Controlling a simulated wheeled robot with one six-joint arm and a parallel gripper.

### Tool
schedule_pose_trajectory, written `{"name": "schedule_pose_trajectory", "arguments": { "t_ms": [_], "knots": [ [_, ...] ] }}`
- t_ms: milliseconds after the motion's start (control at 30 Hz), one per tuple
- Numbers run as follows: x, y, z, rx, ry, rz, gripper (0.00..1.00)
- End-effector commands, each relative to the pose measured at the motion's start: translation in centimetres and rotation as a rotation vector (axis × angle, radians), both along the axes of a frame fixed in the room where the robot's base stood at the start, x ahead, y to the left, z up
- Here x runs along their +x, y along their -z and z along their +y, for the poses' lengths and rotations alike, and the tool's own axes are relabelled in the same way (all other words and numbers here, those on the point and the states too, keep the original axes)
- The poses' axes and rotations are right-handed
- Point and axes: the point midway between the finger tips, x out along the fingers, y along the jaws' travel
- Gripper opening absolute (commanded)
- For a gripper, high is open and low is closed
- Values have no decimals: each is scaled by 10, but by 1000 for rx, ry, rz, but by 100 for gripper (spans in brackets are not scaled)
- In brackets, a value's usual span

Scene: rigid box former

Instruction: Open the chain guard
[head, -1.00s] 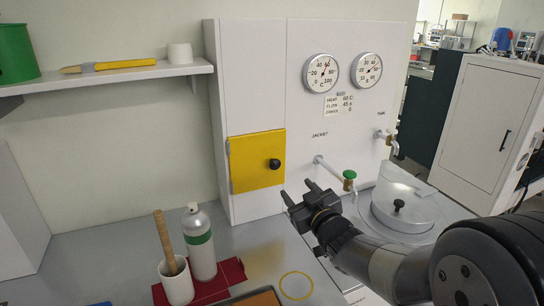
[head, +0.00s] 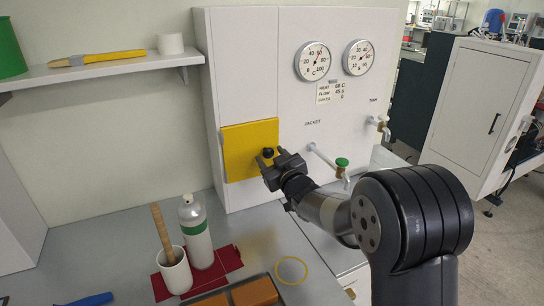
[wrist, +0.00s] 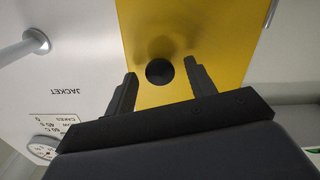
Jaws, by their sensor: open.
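The chain guard looks to be the yellow square panel (head: 241,148) on the front of the white cabinet, lying flat against it. Its round black knob (head: 268,152) sits near the panel's right edge. My gripper (head: 269,163) is at the knob, with its fingers open. In the wrist view the knob (wrist: 159,71) lies between and just beyond the two fingertips (wrist: 160,78), with a gap on each side. The yellow panel (wrist: 215,30) fills the middle behind it. I cannot tell whether the fingertips reach past the knob in depth.
A pipe with a green-handled tap (head: 342,163) sticks out right of my gripper. A shelf (head: 100,72) hangs at upper left.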

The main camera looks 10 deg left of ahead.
Motion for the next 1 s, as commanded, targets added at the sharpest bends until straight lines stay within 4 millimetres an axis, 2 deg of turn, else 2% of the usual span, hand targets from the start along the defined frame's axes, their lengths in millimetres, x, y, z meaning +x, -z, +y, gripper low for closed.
{"name": "schedule_pose_trajectory", "arguments": {
  "t_ms": [267,900,1000],
  "knots": [
    [1,0,1,1,0,-1,52],
    [1,0,0,0,0,0,0],
    [1,0,0,0,0,0,0]
  ]
}}
